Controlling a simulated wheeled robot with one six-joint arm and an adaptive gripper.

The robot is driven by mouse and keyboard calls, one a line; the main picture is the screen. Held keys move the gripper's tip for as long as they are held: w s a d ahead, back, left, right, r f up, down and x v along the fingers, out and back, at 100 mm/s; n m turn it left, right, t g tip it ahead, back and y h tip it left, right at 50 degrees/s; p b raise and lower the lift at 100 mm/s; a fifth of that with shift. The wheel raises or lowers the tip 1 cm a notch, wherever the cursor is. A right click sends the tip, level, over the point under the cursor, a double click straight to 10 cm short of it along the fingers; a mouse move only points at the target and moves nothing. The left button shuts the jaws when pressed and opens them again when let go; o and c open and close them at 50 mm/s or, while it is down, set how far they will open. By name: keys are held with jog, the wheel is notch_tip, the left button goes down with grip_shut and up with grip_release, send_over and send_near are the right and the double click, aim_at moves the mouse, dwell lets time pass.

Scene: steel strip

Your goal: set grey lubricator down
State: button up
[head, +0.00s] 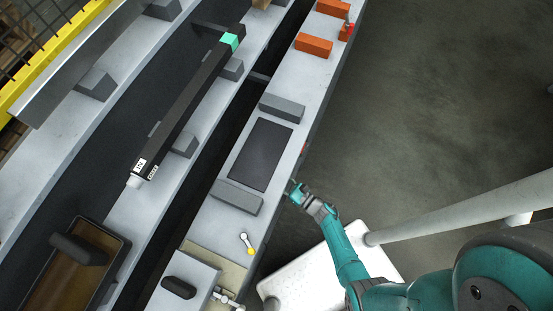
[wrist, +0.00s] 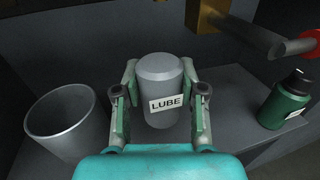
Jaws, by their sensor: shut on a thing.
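The grey lubricator (wrist: 165,82) is a grey cylinder with a bevelled top and a white label reading LUBE. It stands upright between the fingers of my gripper (wrist: 163,103) in the wrist view, and the fingers are shut on its two sides. Its lower part is partly hidden by my gripper, and I cannot tell if its base touches the grey shelf (wrist: 228,88). In the head view my arm reaches down beside the steel bench's right edge; the lubricator is not visible there.
In the wrist view an open grey cup (wrist: 62,120) stands left of the lubricator. A dark green bottle (wrist: 285,100) stands at the right. A grey rod with a red end (wrist: 300,47) juts out above. The head view shows a bench with orange blocks (head: 314,44) and a dark mat (head: 262,155).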

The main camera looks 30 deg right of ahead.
jog(key=shift+f, duration=2.8)
jog(key=o, duration=1.2)
jog(key=shift+f, duration=0.1)
jog(key=v, duration=0.4)
jog(key=shift+s+d, duration=0.15)
jog(key=shift+v, duration=3.8)
jog(key=shift+s, duration=0.1)
